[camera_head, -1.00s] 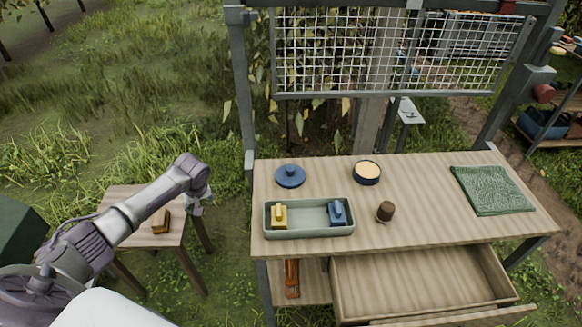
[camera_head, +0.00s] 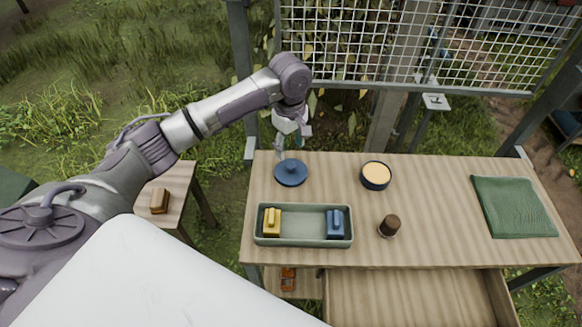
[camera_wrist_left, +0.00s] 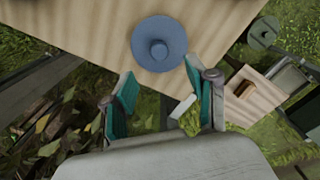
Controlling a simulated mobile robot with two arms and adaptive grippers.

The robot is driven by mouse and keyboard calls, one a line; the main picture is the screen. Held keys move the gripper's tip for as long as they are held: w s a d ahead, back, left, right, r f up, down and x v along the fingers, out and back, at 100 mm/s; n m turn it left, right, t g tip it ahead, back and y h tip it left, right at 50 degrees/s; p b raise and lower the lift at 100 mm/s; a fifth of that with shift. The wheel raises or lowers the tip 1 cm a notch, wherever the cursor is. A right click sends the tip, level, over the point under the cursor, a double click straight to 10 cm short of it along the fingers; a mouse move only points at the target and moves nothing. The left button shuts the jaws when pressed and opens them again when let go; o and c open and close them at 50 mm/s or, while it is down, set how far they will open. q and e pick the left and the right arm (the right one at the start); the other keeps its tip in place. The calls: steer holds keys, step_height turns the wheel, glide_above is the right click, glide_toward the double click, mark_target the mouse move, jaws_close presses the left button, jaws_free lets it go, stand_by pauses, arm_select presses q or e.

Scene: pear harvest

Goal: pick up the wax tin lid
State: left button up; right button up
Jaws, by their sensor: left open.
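The wax tin lid (camera_head: 291,173) is a round dark blue disc with a knob on top. It lies flat at the back left of the workbench (camera_head: 300,258). My left gripper (camera_head: 289,150) is above the bench's back edge, just behind the lid. In the left wrist view the lid (camera_wrist_left: 159,43) lies beyond the open teal-padded fingers of my left gripper (camera_wrist_left: 158,88), with nothing between them. The open wax tin (camera_head: 375,176), dark with pale yellow wax, stands to the right of the lid. My right gripper is not in view.
A green tray (camera_head: 303,240) with a yellow block (camera_head: 272,221) and a blue block (camera_head: 335,222) stands in front of the lid. A brown-topped cup (camera_head: 389,225) and a folded green cloth (camera_head: 512,207) lie to the right. A wire mesh panel (camera_head: 400,45) rises behind the bench.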

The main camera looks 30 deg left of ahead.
mark_target(291, 165)
arm_select(q)
step_height(291, 165, down, 2)
steer(key=shift+w+d+f, duration=0.1)
steer(key=shift+w+f, duration=0.05)
steer(key=shift+f, duration=0.05)
steer(key=shift+w+f, duration=0.1)
steer(key=shift+f, duration=0.2)
steer(key=f, duration=0.2)
steer(key=f+p, duration=0.1)
steer(key=f, duration=0.1)
steer(key=shift+s, duration=0.4)
steer(key=shift+d+f, duration=0.1)
steer(key=shift+f, duration=0.3)
steer(key=shift+w+f, duration=0.1)
steer(key=shift+f, duration=0.05)
steer(key=c, duration=1.1)
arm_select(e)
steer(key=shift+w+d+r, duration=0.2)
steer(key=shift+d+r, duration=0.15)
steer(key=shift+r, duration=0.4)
